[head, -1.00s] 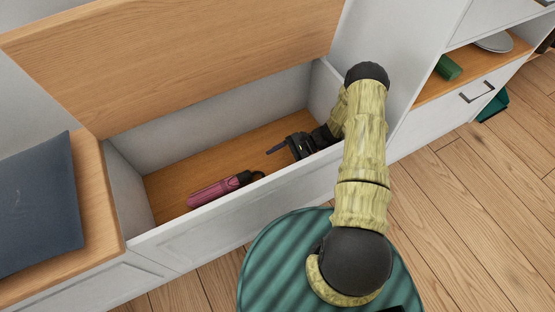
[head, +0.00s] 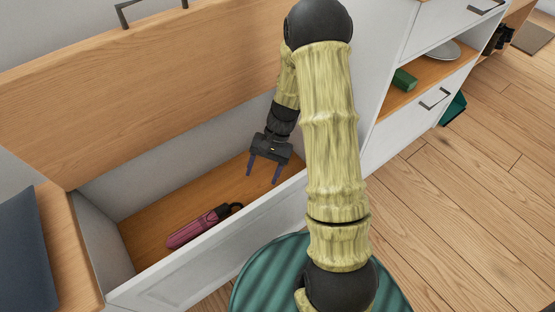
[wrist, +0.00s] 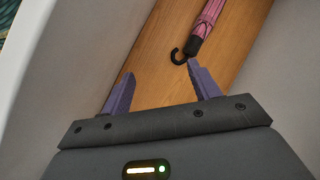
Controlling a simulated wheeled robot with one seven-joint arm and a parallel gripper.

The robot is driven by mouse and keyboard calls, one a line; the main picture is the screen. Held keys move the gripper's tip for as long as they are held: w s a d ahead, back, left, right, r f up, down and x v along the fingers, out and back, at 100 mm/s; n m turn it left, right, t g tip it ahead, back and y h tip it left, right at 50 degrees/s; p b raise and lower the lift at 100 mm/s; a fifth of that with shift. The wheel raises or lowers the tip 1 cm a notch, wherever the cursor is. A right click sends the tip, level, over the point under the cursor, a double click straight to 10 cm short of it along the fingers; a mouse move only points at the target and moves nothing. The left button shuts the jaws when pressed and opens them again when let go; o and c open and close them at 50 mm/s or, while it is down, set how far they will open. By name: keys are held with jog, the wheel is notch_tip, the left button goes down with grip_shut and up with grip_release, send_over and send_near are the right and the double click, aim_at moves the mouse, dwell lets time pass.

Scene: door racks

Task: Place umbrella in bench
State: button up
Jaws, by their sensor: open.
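The pink folded umbrella (head: 199,227) lies on the wooden floor inside the open bench (head: 235,188), near its front wall. Its dark handle end points right. In the wrist view the umbrella (wrist: 209,20) shows at the top, with its black hooked handle just beyond my fingertips. My gripper (head: 263,181) is open and empty, above the right part of the bench compartment, to the right of the umbrella and apart from it. Both fingers (wrist: 159,78) show in the wrist view with nothing between them.
The bench lid (head: 150,85) stands raised at the back. A dark cushion (head: 25,255) sits on the bench top at left. A shelf unit at right holds a green object (head: 404,80) and a plate (head: 442,50). Wooden floor (head: 460,210) is clear at right.

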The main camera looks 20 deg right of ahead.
jog(key=s+r+n+t+h, duration=0.2)
jog(key=s+r+n+t, duration=0.1)
jog(key=r, duration=0.4)
jog(key=s+d+r+n+t+h, duration=0.1)
jog(key=s+r+n+t+h, duration=0.1)
jog(key=s+r, duration=0.3)
notch_tip(320, 180, up, 3)
jog(key=shift+s+d+r+n+t+h, duration=0.2)
jog(key=shift+n+t+h, duration=0.2)
jog(key=shift+n+h, duration=0.2)
jog(key=shift+c, duration=0.2)
